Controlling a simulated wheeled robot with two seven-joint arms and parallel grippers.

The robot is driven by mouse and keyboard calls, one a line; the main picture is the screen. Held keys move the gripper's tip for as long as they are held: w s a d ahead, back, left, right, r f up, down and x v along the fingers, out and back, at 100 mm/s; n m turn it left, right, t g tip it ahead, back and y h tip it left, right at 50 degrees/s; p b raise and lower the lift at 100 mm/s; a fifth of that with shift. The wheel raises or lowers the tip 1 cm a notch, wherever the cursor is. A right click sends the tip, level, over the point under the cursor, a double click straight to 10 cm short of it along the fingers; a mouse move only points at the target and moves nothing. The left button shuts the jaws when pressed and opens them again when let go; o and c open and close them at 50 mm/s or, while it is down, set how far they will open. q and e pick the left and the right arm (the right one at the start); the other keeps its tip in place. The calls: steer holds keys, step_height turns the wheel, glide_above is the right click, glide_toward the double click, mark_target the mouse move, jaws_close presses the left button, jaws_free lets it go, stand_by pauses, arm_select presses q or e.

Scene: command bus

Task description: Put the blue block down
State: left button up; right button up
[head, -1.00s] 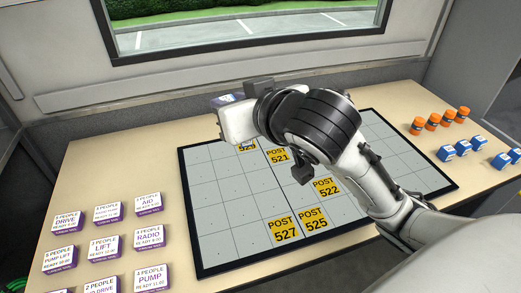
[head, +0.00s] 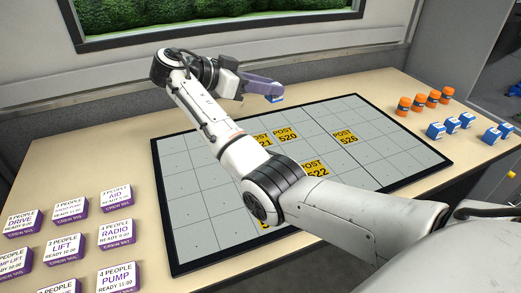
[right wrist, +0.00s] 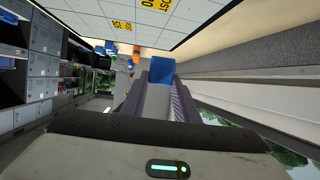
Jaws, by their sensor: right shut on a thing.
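The blue block (head: 275,99) is at the tips of my right gripper (head: 279,90), which is shut on it above the far edge of the gridded board (head: 186,219). In the right wrist view the blue block (right wrist: 171,69) shows between the ends of the two fingers. The head view shows only a small part of the block below the purple-grey fingers. Whether the block touches the board I cannot tell. My left gripper is not in view.
Yellow post labels (head: 344,137) lie on the board, some hidden by my right arm. Orange cylinders (head: 433,97) and several other blue blocks (head: 436,130) stand on the table at right. White-and-purple cards (head: 116,232) stand at left. The wall and window are behind.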

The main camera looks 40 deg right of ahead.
mark_target(271, 97)
steer(key=shift+m+g, duration=0.7)
steer(key=shift+g, duration=0.1)
steer(key=a, duration=0.1)
steer(key=a+b, duration=0.1)
steer(key=a, duration=0.2)
steer(key=shift+s+a+f, duration=0.1)
steer(key=shift+s+f, duration=0.15)
steer(key=shift+f, duration=0.05)
steer(key=f+b, duration=0.1)
steer(key=f, duration=0.3)
steer(key=f+b, duration=0.1)
steer(key=f, duration=0.4)
steer(key=shift+s+a, duration=0.1)
steer(key=shift+a, duration=0.1)
steer(key=shift+f, duration=0.3)
steer(key=shift+f+b, duration=0.15)
steer(key=shift+b, duration=0.15)
steer(key=o, duration=1)
